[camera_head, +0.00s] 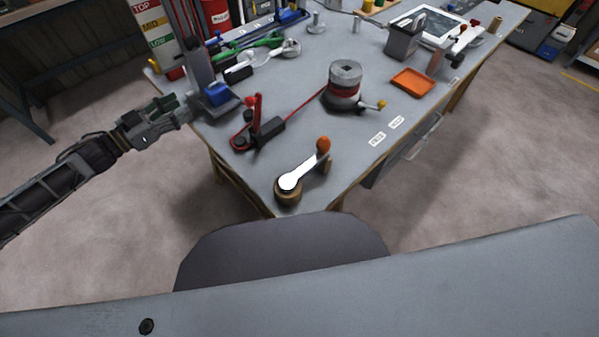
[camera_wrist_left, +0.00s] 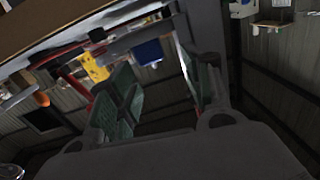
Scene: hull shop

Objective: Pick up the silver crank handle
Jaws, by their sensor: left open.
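The silver crank handle (camera_head: 303,172) lies at the near corner of the grey workbench, its bright arm slanting up to an orange knob. Its lower end rests on a round wooden piece (camera_head: 289,190). My left gripper (camera_head: 178,109) is at the bench's left edge, well to the left of the crank and apart from it. Its green-padded fingers are open in the left wrist view (camera_wrist_left: 160,85), and nothing is seen held between them. I cannot make out the crank for certain in that view. My right gripper is not in view.
A winch drum (camera_head: 345,73) with red line stands mid-bench, joined to a red-levered clamp (camera_head: 258,128). A blue block (camera_head: 217,94) sits near my left gripper. An orange tray (camera_head: 413,82) lies to the right. The bench surface around the crank is mostly clear.

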